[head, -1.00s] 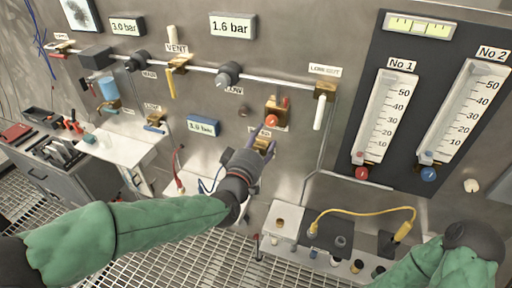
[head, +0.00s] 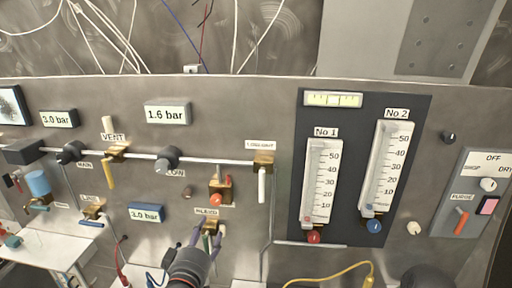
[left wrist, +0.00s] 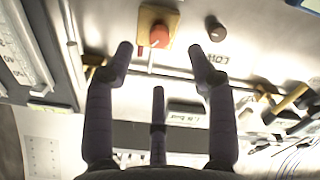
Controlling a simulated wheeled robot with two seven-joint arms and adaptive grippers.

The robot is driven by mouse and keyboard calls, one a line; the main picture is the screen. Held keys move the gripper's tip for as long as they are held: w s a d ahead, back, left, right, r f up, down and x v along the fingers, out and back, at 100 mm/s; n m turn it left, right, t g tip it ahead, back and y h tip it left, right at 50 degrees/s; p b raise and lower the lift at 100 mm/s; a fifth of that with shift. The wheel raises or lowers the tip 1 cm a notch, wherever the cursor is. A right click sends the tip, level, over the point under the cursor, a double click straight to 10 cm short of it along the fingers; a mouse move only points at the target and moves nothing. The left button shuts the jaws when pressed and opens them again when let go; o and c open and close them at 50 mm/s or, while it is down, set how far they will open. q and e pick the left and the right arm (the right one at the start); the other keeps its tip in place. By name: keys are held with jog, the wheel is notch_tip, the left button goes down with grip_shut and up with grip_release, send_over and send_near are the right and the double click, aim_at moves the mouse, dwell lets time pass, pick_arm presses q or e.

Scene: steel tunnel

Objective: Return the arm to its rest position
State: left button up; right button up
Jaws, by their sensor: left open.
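My left gripper (head: 207,234) is open, low on the steel panel, just below the red-knobbed brass valve (head: 220,192). The dark wrist (head: 188,268) of that arm enters from the bottom edge. My right gripper is not in view.
A lever valve (head: 262,170) and a gauge board (head: 347,240) with two flow tubes stand to the right. A yellow cable (head: 340,272) crosses the bottom. Vent valve (head: 112,160) and a white table (head: 40,252) lie to the left. Loose wires hang above the panel.

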pick_arm(q)
jog(key=s+d+f+m+g+h, duration=0.15)
jog(key=f+g, duration=0.35)
jog(key=f, duration=1)
jog(key=s+d+f+m+g, duration=0.15)
jog(key=f+g, duration=0.25)
jog(key=f, duration=1.2)
jog(key=s+d+f+m+g+h, duration=0.1)
jog(key=s+f+g, duration=0.3)
jog(key=s+f, duration=0.5)
jog(key=s+d+f+g+h, duration=0.1)
jog(key=s+d+f+g, duration=0.2)
jog(key=s+f, duration=0.5)
notch_tip(320, 180, down, 3)
jog(key=shift+s+d+r+m+g, duration=0.15)
jog(key=shift+s+d+m+g, duration=0.25)
jog(key=shift+g, duration=0.2)
jog(key=shift+w, duration=0.1)
dwell(1.2)
